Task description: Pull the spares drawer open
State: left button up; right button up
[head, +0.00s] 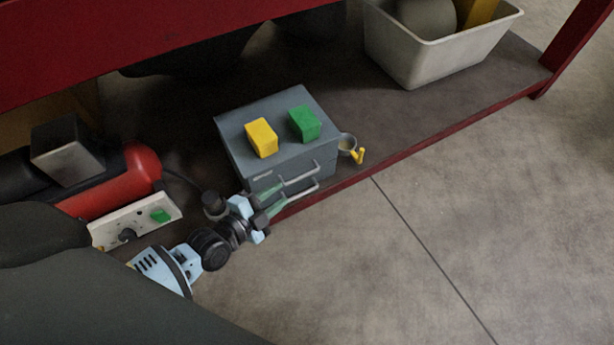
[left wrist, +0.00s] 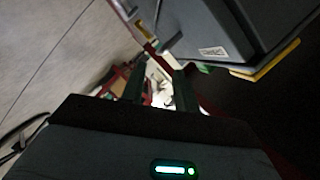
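A grey drawer cabinet (head: 250,135) stands on the low shelf, with two drawer fronts, each with a pale bar handle. The upper handle (head: 300,175) and lower handle (head: 302,193) are both in the head view. Both drawers look closed. A small label, too small to read, is on the front; which drawer is the spares drawer I cannot tell. My left gripper (head: 276,198) is at the left end of the lower handle, its fingers apart; contact is unclear. In the left wrist view the cabinet (left wrist: 235,20) is at upper right, beyond the parted fingers (left wrist: 160,88). My right gripper is not in view.
A yellow block (head: 261,138) and a green block (head: 304,124) sit on the cabinet. A small cup (head: 346,143) and yellow hook-like piece (head: 359,156) are to its right. A red cylinder (head: 120,180) and white panel (head: 135,220) are at left. Open floor (head: 430,230) lies in front.

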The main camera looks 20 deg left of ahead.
aim_at(298, 180)
pick_arm(q)
jog(key=b+x, duration=0.3)
jog(key=x, duration=0.4)
jog(key=shift+w+d, duration=0.15)
jog(key=shift+w, duration=0.15)
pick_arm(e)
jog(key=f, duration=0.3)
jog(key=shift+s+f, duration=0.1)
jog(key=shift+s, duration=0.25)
pick_arm(q)
grip_shut()
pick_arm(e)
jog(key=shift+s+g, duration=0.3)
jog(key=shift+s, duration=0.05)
